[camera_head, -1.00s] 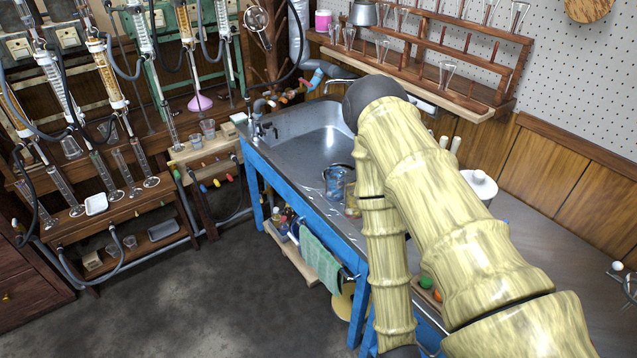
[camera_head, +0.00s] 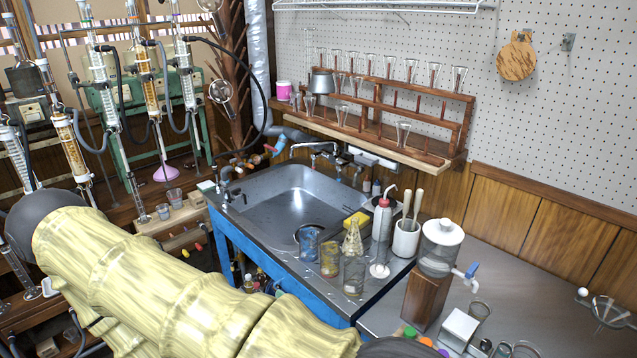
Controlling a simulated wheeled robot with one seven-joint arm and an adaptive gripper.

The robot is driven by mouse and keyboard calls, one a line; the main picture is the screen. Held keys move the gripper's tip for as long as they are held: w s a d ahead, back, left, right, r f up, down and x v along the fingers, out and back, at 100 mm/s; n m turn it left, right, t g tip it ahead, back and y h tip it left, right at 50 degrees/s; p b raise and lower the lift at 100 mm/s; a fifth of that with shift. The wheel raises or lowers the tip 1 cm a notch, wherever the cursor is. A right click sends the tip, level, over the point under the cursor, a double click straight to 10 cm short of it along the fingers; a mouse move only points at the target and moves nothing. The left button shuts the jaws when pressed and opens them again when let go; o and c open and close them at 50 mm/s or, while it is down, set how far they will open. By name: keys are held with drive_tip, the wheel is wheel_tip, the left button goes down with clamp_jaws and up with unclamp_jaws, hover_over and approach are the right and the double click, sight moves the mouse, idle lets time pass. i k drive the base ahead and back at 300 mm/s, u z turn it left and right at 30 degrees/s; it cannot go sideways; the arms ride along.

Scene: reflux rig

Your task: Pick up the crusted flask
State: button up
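A conical glass flask with a pale, mottled, crusted look (camera_head: 352,241) stands upright on the sink unit, right of the basin. I take it to be the crusted flask. Its lower part is partly hidden by a clear grey-tinted glass (camera_head: 354,276) in front of it. A bluish glass (camera_head: 308,243) and an amber-stained glass (camera_head: 329,259) stand to its left. My pale yellow arm crosses the lower left of the view, well apart from the flask. My gripper is not in view, so its opening and contents are hidden.
A white wash bottle (camera_head: 381,232), a white pot of sticks (camera_head: 406,240) and a yellow sponge (camera_head: 355,220) stand close around the flask. A dispenser on a wooden block (camera_head: 426,297) stands to the right. The sink basin (camera_head: 290,203) is mostly empty.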

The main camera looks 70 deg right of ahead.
sight(352, 246)
drive_tip(key=i, duration=2.1)
drive_tip(key=z, duration=2)
